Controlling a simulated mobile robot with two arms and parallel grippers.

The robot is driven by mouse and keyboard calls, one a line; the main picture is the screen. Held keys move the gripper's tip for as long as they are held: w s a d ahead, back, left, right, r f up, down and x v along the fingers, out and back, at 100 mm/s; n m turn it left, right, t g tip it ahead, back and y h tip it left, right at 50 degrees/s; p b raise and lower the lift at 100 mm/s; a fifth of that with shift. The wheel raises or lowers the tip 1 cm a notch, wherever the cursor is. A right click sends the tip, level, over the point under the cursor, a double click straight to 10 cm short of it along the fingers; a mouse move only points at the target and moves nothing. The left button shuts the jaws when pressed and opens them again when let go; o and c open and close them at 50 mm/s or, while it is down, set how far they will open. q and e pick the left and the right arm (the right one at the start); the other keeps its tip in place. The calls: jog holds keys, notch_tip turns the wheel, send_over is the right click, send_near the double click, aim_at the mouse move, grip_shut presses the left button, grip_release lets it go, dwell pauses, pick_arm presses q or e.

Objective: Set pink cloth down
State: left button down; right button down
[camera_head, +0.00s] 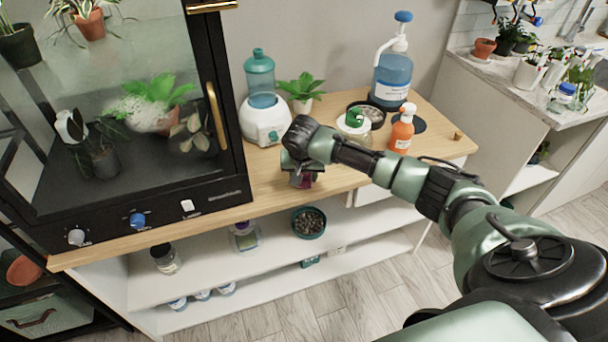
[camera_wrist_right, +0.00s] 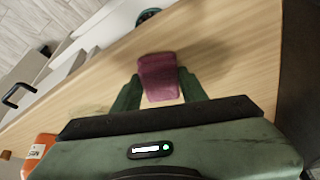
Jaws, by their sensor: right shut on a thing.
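The pink cloth (camera_wrist_right: 159,78) is a small folded dark-pink block. In the right wrist view it sits between the two green fingertips of my right gripper (camera_wrist_right: 157,92), which is shut on it. In the head view my right gripper (camera_head: 303,178) hangs over the front part of the wooden counter (camera_head: 270,185). Only a small bit of the cloth (camera_head: 306,181) shows there below the gripper. I cannot tell whether the cloth touches the wood. My left gripper is not in view.
A white humidifier (camera_head: 262,122) stands behind the gripper, with a potted plant (camera_head: 302,94) beside it. An orange spray bottle (camera_head: 402,130) and a blue pump bottle (camera_head: 391,78) stand to the right. A glass cabinet (camera_head: 222,150) bounds the left. Bare wood lies around the gripper.

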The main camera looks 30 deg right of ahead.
jog(key=shift+f, duration=0.1)
jog(key=c, duration=0.8)
grip_release()
jog(key=v, duration=1.2)
jog(key=shift+r, duration=0.2)
jog(key=shift+w, duration=0.1)
